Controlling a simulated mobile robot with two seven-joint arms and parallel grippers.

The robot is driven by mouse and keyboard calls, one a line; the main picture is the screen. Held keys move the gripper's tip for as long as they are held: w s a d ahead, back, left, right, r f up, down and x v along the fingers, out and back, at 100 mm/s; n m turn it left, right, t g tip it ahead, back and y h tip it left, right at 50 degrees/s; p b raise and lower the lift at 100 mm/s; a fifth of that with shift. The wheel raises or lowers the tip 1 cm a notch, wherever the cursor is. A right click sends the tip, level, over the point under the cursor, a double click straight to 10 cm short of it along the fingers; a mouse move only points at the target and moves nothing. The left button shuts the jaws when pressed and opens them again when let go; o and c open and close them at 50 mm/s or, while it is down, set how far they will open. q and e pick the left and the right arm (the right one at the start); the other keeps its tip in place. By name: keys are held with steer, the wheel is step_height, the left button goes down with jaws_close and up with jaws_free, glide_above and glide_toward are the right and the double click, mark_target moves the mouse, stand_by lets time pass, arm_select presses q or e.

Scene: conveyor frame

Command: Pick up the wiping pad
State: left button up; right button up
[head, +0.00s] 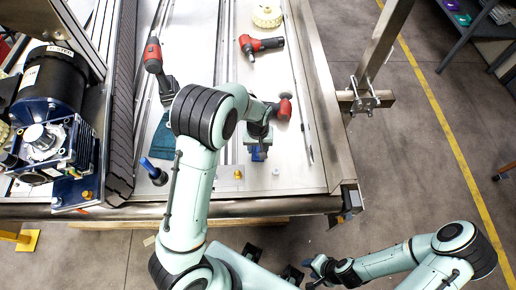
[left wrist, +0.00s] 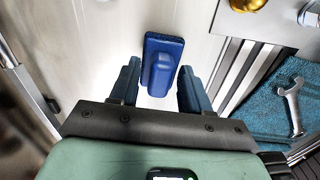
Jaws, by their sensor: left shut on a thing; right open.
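The wiping pad (left wrist: 163,62) is a blue rectangular block with a raised handle, seen in the left wrist view over the pale metal surface. My left gripper (left wrist: 159,75) has its two blue fingers on either side of the handle and is shut on the pad, though the contact itself is not clear. In the head view my left gripper (head: 259,152) is low over the right part of the conveyor frame, and I cannot make out the pad there. My right gripper (head: 316,270) is open in front of the frame, off its near edge.
A teal cloth (left wrist: 255,108) with a wrench (left wrist: 293,105) lies on the frame. Red-headed tools (head: 153,55) (head: 262,44) and a red-ended tool (head: 283,108) lie around my left arm. A black motor (head: 50,85) stands at left. Floor at right is mostly clear.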

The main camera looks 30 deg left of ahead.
arm_select(q)
step_height(320, 180, up, 20)
steer(key=p, duration=0.2)
arm_select(e)
steer(key=w+r, duration=0.2)
steer(key=shift+r, duration=0.35)
